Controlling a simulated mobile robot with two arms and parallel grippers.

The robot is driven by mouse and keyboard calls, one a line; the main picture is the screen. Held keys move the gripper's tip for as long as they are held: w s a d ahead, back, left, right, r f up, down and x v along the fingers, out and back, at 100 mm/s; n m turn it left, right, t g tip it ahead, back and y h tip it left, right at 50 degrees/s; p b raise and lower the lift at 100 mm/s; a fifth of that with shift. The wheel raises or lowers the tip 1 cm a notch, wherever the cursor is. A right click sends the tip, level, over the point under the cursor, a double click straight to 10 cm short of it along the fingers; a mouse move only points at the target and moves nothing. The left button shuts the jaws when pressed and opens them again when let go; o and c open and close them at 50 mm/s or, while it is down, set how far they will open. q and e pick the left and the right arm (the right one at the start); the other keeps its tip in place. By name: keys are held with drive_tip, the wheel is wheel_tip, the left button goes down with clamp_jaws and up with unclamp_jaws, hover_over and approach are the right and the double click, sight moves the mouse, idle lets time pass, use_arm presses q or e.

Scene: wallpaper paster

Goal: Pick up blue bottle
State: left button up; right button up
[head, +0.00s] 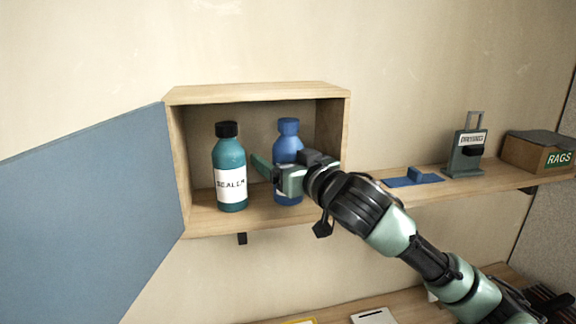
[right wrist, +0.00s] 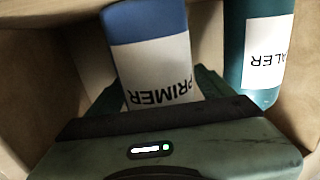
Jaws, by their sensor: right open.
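The blue bottle (head: 288,138), with a blue cap, stands upright in the open wooden wall cabinet (head: 258,92). In the right wrist view the blue bottle (right wrist: 150,22) shows a white label reading PRIMER. My right gripper (head: 272,176) is open in front of the bottle's lower half and hides part of it. In the right wrist view the fingers lie to either side of the bottle; whether they touch it I cannot tell. My left gripper is not in view.
A teal SEALER bottle (head: 230,160) with a black cap stands just left of my right gripper. The blue-grey cabinet door (head: 85,215) hangs open at left. A shelf at right holds a blue tool (head: 413,179), a grey dispenser (head: 467,153) and a RAGS box (head: 540,152).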

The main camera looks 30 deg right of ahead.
sight(283, 142)
drive_tip(key=shift+s+r, duration=0.1)
clamp_jaws()
drive_tip(key=shift+r+b, duration=0.3)
drive_tip(key=shift+r, duration=1.15)
drive_tip(key=shift+s+r, duration=0.25)
drive_tip(key=s+d+b, duration=0.1)
drive_tip(key=s+b, duration=0.8)
drive_tip(key=s, duration=0.8)
drive_tip(key=shift+s, duration=0.25)
drive_tip(key=shift+d, duration=0.1)
